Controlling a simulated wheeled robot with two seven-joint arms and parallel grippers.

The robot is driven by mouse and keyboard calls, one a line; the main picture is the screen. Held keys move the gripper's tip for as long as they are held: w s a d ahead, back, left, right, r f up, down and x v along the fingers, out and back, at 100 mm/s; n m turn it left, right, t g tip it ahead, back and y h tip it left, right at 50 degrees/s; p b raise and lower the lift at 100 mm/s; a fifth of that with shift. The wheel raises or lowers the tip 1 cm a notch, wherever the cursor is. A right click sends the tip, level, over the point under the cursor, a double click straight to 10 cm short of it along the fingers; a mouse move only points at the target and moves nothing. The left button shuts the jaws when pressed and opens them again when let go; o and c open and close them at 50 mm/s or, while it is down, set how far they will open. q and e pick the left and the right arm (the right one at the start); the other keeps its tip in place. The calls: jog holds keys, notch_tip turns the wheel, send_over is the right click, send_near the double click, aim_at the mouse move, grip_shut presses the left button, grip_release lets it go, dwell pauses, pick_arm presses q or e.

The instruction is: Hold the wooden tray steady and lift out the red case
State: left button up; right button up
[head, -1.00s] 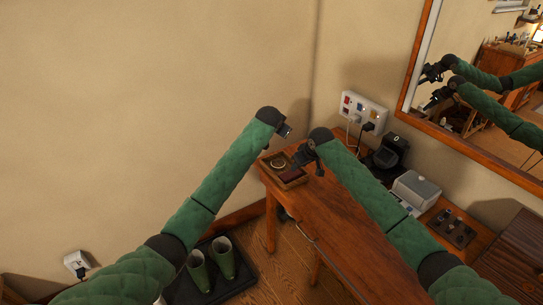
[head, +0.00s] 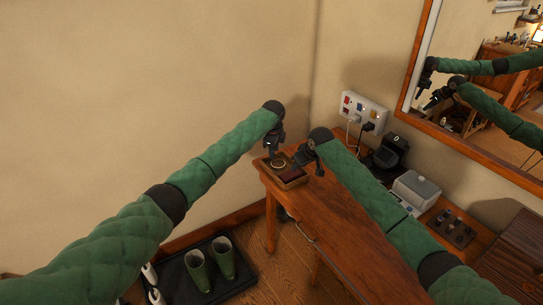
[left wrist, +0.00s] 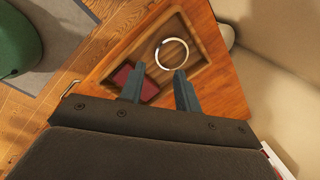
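The wooden tray (head: 302,181) sits on the far left corner of the wooden table. The dark red case (head: 291,174) lies in it beside a pale ring (head: 278,163). In the left wrist view the tray (left wrist: 203,38), the red case (left wrist: 148,90) and the silvery ring (left wrist: 171,58) show from above. My left gripper (head: 272,157) points down over the tray's left part. Its two fingers (left wrist: 158,82) are apart with nothing between them; one partly hides the case. My right gripper (head: 309,165) is at the tray's right side; its fingers are too small to read, and contact is unclear.
A power strip (head: 361,111) with plugs is on the wall behind. A black device (head: 390,152) and a grey box (head: 415,189) stand right of my right arm. Green boots (head: 224,258) stand in a floor tray. The table's near part (head: 335,240) is clear.

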aim_at(271, 171)
pick_arm(q)
jog(key=s+m, duration=0.1)
jog(key=m, duration=0.1)
jog(key=m+g, duration=0.1)
jog(key=m, duration=0.1)
jog(key=s+m, duration=0.1)
jog(key=m, duration=0.1)
jog(key=shift+s+a+f+g, duration=0.35)
jog(key=shift+f+g, duration=0.05)
jog(key=shift+f+m, duration=0.1)
jog(key=shift+m, duration=0.7)
jog(key=shift+f, duration=3.85)
grip_shut()
